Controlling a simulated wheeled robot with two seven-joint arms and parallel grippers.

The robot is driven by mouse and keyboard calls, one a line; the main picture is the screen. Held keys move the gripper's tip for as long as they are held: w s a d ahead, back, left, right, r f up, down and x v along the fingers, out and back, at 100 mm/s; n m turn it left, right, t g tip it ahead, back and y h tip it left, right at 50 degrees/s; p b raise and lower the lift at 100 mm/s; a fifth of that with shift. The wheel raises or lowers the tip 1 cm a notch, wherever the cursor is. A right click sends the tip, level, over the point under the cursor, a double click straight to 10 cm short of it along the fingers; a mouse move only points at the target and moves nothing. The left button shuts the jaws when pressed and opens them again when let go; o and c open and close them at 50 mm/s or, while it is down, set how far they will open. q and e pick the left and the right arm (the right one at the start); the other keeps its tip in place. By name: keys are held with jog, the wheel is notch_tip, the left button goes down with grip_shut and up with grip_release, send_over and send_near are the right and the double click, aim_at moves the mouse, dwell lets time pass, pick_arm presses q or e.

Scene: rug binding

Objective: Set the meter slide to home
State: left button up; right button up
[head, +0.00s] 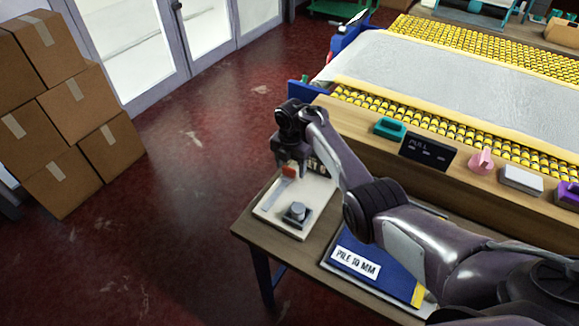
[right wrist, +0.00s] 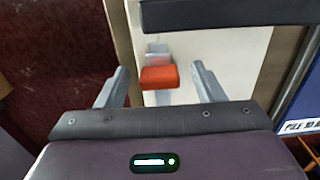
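The meter slide has an orange-red knob (head: 289,170) that sits at the far end of a pale track on a white panel (head: 268,209). In the right wrist view the knob (right wrist: 159,77) lies between my two fingers, with a gap on each side. My right gripper (head: 287,163) is open over the knob, fingers pointing down, and partly hides the far end of the panel. My right gripper (right wrist: 160,84) does not touch the knob in the wrist view. My left gripper is in no view.
A grey dial (head: 297,212) stands on the panel's near end. A blue board labelled "PILE 10 MM" (head: 385,283) lies right of it on the wooden table (head: 247,222). A roller bed (head: 450,60) stands behind, and stacked boxes (head: 75,105) stand left. Red floor between is clear.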

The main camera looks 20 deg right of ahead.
jog(key=shift+a+r, duration=0.15)
jog(key=shift+r, duration=0.25)
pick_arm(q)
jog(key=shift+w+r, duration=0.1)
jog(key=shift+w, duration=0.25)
pick_arm(e)
notch_tip(320, 180, up, 7)
jog(key=shift+f, duration=0.1)
